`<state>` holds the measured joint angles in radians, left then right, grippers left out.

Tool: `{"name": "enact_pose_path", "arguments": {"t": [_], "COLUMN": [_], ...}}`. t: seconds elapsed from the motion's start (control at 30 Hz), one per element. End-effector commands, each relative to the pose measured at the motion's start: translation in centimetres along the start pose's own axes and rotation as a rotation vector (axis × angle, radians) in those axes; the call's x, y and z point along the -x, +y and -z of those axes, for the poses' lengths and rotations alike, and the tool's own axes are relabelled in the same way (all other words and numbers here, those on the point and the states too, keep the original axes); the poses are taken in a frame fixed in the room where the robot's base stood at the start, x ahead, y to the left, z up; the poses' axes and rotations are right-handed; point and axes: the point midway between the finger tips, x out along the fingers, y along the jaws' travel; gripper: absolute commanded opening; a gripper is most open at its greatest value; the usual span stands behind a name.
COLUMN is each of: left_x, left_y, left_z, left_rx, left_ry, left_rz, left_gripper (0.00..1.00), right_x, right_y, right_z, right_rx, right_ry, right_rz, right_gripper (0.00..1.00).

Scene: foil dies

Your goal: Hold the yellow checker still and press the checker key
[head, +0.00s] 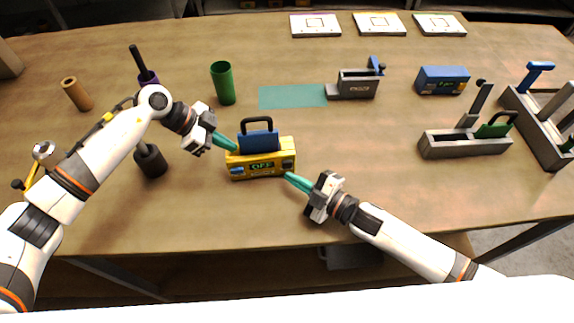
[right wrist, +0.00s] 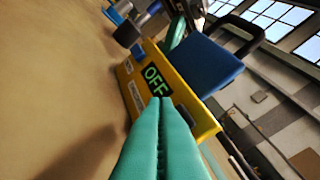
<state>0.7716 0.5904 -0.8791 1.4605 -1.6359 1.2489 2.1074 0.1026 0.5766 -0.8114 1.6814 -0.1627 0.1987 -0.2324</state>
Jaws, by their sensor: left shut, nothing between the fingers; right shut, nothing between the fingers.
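The yellow checker (head: 270,171) stands on the table, its small front display (head: 262,166) reading OFF. A blue block with a black handle (head: 258,138) sits in its top. In the right wrist view the tips are close to the yellow face (right wrist: 203,117); contact is unclear.
A green cup (head: 222,83) and teal mat (head: 292,96) lie behind the checker. A grey fixture (head: 358,84), blue box (head: 443,80) and grey tray (head: 465,146) stand to the right. A dark cylinder (head: 151,161) stands left. The table front is clear.

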Motion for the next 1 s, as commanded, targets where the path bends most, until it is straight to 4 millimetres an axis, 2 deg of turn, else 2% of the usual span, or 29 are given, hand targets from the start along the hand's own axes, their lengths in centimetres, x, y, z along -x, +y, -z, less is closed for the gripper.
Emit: {"name": "enact_pose_path", "arguments": {"t": [0.03,0.6,1.0], "left_x": [-0.4,-0.4,-0.4], "left_y": [-0.2,-0.2,-0.2], "left_z": [0.5,0.5,0.5], "left_rx": [0.005,0.005,0.005], "left_ry": [0.009,0.009,0.009], "left_rz": [0.008,0.008,0.008], "left_gripper": [0.0,0.0,0.0], "right_x": [0.2,3.9,4.2], "right_y": [0.2,2.9,3.1], "right_z": [-0.1,-2.8,-3.0], "right_rx": [-0.001,-0.001,0.0], "right_ry": [0.0,0.001,0.0], "right_rz": [-0.001,-0.001,0.0], "right_gripper": [0.0,0.0,0.0]}}
